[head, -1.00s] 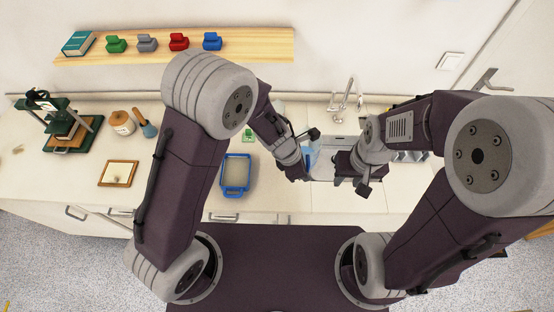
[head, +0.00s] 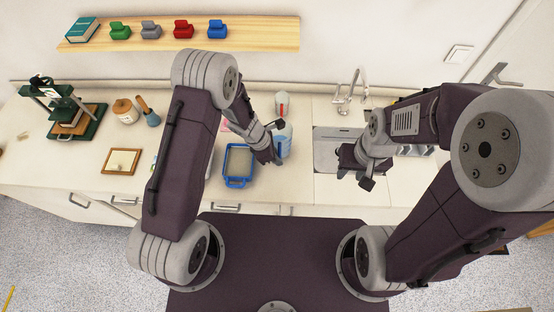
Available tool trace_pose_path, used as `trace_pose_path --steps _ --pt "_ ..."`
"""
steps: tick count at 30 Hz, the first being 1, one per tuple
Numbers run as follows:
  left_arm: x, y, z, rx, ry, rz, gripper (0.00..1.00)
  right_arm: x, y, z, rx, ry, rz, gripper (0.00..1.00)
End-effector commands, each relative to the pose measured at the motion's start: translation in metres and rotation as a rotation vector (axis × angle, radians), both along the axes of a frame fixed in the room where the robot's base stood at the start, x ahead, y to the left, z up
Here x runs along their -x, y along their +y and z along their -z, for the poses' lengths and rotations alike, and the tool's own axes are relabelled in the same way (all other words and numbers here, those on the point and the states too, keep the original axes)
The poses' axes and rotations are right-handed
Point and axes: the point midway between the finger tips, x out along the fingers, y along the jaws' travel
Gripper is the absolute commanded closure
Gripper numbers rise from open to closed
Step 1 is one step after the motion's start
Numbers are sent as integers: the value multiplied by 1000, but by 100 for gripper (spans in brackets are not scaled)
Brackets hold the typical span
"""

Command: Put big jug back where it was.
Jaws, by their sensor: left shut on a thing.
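The big jug (head: 285,139) is a pale blue, see-through vessel standing upright at the counter, left of the sink. My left gripper (head: 276,160) is shut on the big jug at its left side, and the gripper and wrist hide part of it. I cannot tell whether the jug's base touches the counter. My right gripper (head: 354,178) is over the front of the sink, with its fingers apart and nothing between them.
A blue-rimmed tray (head: 236,182) lies just left of the jug. A white bottle with a red part (head: 282,103) stands behind it. The sink (head: 325,150) and tap (head: 351,88) are to the right. A framed piece (head: 121,161) and a green press (head: 62,108) are far left.

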Motion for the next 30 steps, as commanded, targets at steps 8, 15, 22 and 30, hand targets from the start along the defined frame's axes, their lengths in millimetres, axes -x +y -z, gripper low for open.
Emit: trace_pose_path --steps 8,15,22,30 --pt "-1 0 15 1 -2 0 100 0 0 2 0 0 0 64" --pt "-1 -1 19 1 -2 -1 100 0 0 8 0 0 0 64" --pt "0 0 18 0 -1 0 67 0 0 6 0 0 0 64" --pt "-1 1 9 0 -3 -1 67 0 0 0 0 0 0 64"
